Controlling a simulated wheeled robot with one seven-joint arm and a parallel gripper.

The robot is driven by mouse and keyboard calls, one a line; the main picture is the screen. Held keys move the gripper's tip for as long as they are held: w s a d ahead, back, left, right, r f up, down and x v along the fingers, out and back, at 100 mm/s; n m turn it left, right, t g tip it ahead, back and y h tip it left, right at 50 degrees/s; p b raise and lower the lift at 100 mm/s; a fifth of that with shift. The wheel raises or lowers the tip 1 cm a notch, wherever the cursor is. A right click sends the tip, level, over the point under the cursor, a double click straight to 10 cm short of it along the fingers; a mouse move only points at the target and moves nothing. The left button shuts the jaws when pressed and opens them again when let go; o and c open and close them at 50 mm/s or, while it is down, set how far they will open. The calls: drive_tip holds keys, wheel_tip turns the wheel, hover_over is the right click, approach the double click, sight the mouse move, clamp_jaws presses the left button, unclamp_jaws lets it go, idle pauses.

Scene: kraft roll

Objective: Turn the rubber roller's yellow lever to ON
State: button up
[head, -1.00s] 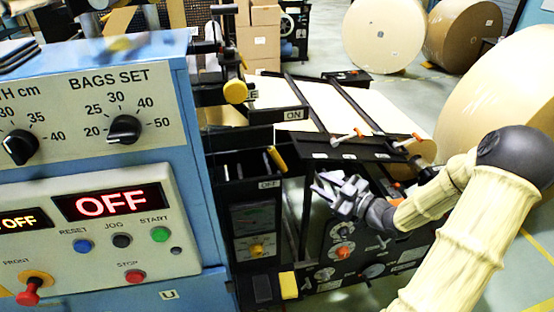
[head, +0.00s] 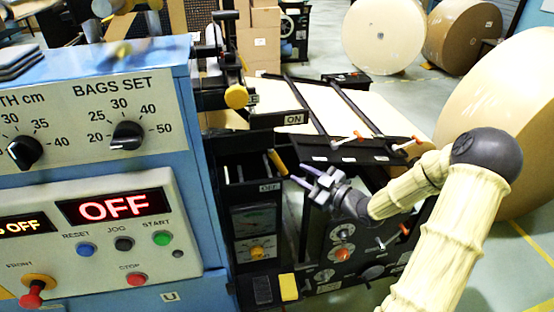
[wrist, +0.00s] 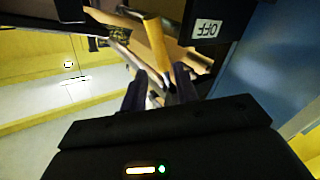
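The yellow lever (head: 277,163) sits on the dark roller unit, tilted, just above the OFF label (head: 269,187) and below the ON label (head: 294,118). My gripper (head: 298,175) is open, immediately right of and slightly below the lever in the head view. In the wrist view, the lever (wrist: 157,45) runs down toward the gap between my two spread fingertips (wrist: 162,72). The OFF label (wrist: 206,29) is to its right there. I cannot tell whether a finger touches the lever.
A blue control cabinet (head: 100,85) with knobs and buttons stands close on the left. A dark frame with a paper web (head: 325,108) is behind my gripper. Small orange-tipped handles (head: 345,139) stick out to its right. Large kraft rolls (head: 510,125) stand at the right.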

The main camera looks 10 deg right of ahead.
sight(280, 162)
drive_tip(key=p+x, duration=0.1)
drive_tip(key=x, duration=0.9)
drive_tip(key=shift+p, duration=0.4)
clamp_jaws()
